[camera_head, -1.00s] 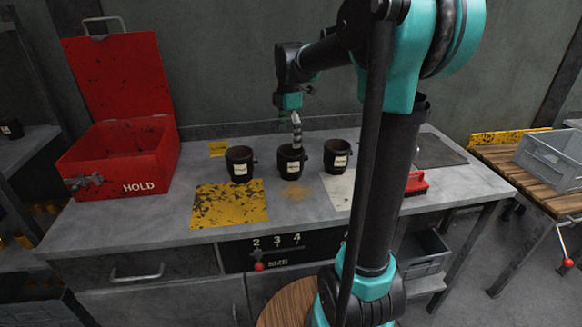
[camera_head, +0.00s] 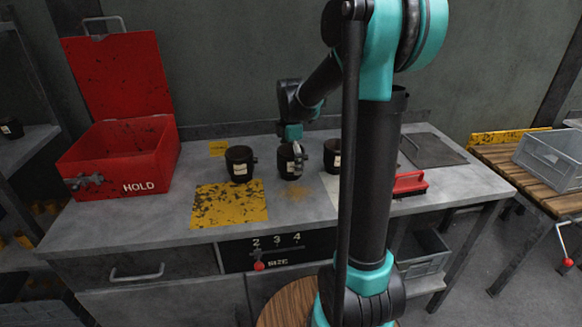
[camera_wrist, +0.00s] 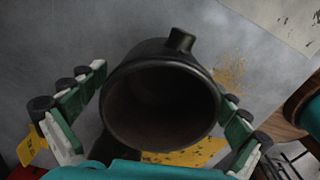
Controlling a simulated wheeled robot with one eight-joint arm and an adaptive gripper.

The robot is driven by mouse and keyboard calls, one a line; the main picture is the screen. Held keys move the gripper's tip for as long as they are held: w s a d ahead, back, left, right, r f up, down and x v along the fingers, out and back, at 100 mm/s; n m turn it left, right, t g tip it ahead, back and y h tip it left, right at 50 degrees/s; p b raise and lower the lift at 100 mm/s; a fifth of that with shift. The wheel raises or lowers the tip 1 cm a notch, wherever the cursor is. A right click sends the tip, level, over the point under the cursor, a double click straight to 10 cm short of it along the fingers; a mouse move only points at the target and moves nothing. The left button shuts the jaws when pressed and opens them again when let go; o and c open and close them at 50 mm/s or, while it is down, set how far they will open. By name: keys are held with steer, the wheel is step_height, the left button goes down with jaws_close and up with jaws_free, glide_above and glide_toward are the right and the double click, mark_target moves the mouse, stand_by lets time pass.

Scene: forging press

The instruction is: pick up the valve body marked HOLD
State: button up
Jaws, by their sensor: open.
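Three dark, cup-shaped valve bodies with small pale labels stand on the grey bench: a left one (camera_head: 240,164), a middle one (camera_head: 289,168) and a right one (camera_head: 331,157) partly hidden by my arm. Their label text is too small to read. My gripper (camera_head: 297,155) is down at the middle valve body. In the wrist view my gripper's fingers (camera_wrist: 162,88) are spread open on either side of a valve body (camera_wrist: 155,60), whose round mouth faces the camera and whose side stub points up in the picture. Whether the fingers touch it I cannot tell.
An open red box (camera_head: 120,165) marked HOLD stands on the bench's left. A worn yellow mat (camera_head: 230,205) lies in front of the valve bodies. A red-handled brush (camera_head: 410,185) lies to the right. A wooden table with a grey crate (camera_head: 552,158) stands far right.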

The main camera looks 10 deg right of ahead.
steer(key=c, duration=1.9)
